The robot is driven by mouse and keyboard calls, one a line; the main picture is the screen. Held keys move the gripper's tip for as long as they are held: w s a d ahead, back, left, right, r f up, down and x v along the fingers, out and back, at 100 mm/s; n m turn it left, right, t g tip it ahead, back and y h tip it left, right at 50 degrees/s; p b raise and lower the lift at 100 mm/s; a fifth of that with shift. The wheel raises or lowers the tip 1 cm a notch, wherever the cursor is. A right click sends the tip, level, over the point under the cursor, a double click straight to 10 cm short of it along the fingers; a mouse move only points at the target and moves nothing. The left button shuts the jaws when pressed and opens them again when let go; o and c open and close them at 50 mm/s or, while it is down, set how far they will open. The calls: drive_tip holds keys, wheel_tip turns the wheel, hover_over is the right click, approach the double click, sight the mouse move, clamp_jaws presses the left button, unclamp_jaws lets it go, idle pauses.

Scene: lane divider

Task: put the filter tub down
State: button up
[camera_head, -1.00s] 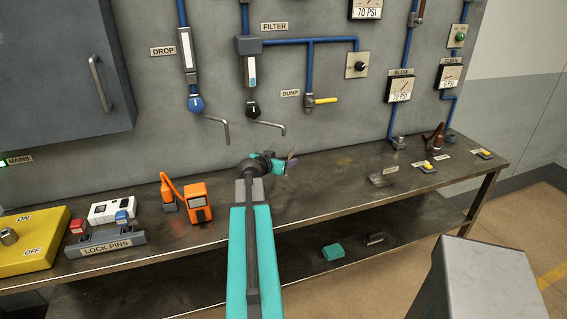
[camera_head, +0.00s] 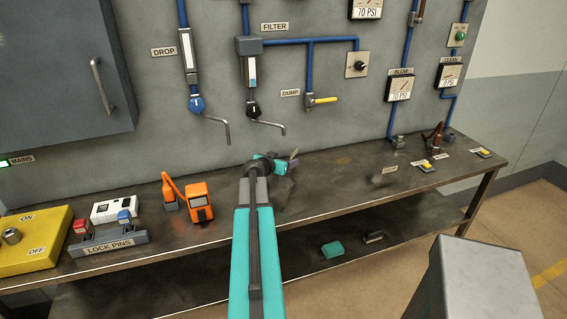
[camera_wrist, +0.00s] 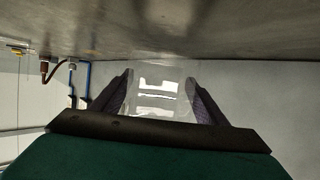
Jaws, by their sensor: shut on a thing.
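My gripper (camera_head: 286,165) reaches out over the bench below the filter line. In the wrist view, its two dark fingers stand on either side of a clear, see-through tub (camera_wrist: 160,88), which I take to be the filter tub. The gripper (camera_wrist: 160,98) is shut on it. Bright reflections show on the tub, and I cannot see anything inside it. In the head view the tub is hardly visible at the fingertips. I cannot tell whether it touches the bench (camera_head: 345,165).
Behind the gripper, the filter unit (camera_head: 250,68) hangs on the wall with a bent outlet pipe (camera_head: 270,124). Bare bench lies right of the gripper, before a small blurred plate (camera_head: 383,181).

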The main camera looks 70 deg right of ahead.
drive_tip(key=shift+f, duration=0.85)
drive_tip(key=shift+f, duration=0.15)
drive_tip(key=o, duration=1.1)
drive_tip(key=shift+r, duration=0.2)
drive_tip(key=shift+a+r, duration=0.15)
drive_tip(key=shift+a, duration=0.6)
drive_tip(key=shift+b+v, duration=1.65)
drive_tip(key=shift+v, duration=3.6)
drive_tip(key=shift+r, duration=0.15)
